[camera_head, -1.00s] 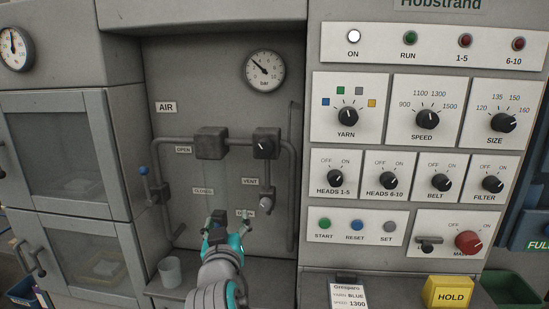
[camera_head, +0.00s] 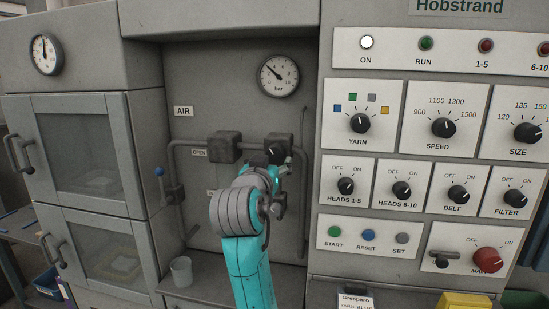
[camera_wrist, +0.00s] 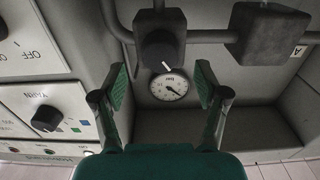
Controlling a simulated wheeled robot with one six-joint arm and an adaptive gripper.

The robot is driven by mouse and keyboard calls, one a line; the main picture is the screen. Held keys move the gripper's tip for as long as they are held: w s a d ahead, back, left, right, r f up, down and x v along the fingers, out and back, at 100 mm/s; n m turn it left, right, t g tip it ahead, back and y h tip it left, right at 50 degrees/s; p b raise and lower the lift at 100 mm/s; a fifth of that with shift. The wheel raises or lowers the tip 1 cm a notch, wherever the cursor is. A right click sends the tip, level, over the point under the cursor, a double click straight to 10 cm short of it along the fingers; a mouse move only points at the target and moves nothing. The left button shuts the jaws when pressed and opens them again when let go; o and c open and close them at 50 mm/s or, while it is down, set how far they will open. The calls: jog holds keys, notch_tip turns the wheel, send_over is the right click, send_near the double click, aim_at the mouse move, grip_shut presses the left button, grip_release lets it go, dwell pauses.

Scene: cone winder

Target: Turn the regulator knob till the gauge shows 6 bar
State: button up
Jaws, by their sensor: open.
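The black regulator knob (camera_head: 277,152) sits on a dark block on the air pipe, right of a second dark block. Its white mark also shows on the knob in the wrist view (camera_wrist: 160,52). The round pressure gauge (camera_head: 278,76) is above it, its needle pointing up and left, near 3 bar. The gauge shows upside down in the wrist view (camera_wrist: 169,87). My gripper (camera_wrist: 163,84) is open and empty, its green-padded fingers wide apart on either side of the view, the knob ahead between them and apart from both. In the head view my arm largely hides the gripper.
The second block (camera_head: 224,147) and grey pipes border the knob. A blue-tipped valve lever (camera_head: 160,173) stands left. A switch panel (camera_head: 362,116) lies close right. A pale cup (camera_head: 181,270) stands on the ledge below.

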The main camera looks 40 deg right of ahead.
aim_at(274, 157)
jog(key=shift+x, duration=2.3)
jog(key=c, duration=1.2)
jog(key=shift+o, duration=0.2)
